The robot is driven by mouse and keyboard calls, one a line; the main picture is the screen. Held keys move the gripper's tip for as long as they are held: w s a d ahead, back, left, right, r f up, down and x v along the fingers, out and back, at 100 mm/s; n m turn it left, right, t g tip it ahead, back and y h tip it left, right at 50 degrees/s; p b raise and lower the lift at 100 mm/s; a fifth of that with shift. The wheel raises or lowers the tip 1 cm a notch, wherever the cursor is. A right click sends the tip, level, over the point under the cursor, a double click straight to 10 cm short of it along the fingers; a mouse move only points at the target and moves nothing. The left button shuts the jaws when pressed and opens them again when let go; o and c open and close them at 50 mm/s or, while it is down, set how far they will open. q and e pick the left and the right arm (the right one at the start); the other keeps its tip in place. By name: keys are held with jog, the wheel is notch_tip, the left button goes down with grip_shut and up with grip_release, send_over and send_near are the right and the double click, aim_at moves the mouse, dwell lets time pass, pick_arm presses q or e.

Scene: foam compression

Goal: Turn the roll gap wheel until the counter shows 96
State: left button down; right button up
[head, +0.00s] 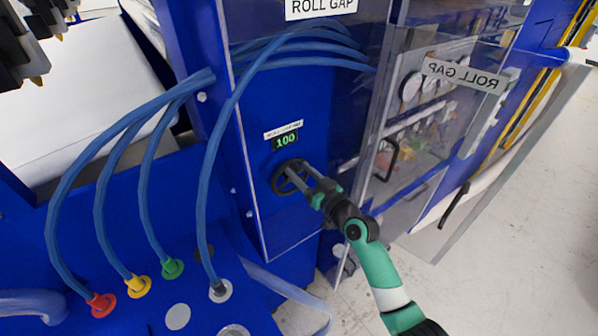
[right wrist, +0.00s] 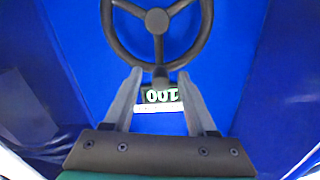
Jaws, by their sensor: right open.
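The roll gap wheel (head: 277,181) is a dark, spoked handwheel on the blue panel. The counter (head: 285,141) above it shows 100 in green digits. My right gripper (head: 299,172) reaches the wheel from the lower right, its two fingers spread and their tips at the wheel. In the right wrist view, the wheel (right wrist: 157,20) fills the top, and its near rim crosses at the tips of my open gripper (right wrist: 160,74). I cannot tell whether the fingers touch it. The counter (right wrist: 161,95) appears upside down between the fingers.
A clear door (head: 400,110) with a mirrored ROLL GAP label stands to the right of the wheel. Blue hoses (head: 215,130) arch across the machine at left and above the counter. Coloured hose fittings (head: 138,285) sit at lower left. Pale floor (head: 480,270) is open at right.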

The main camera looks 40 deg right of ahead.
jog(key=shift+w, duration=0.4)
grip_shut()
dwell(1.2)
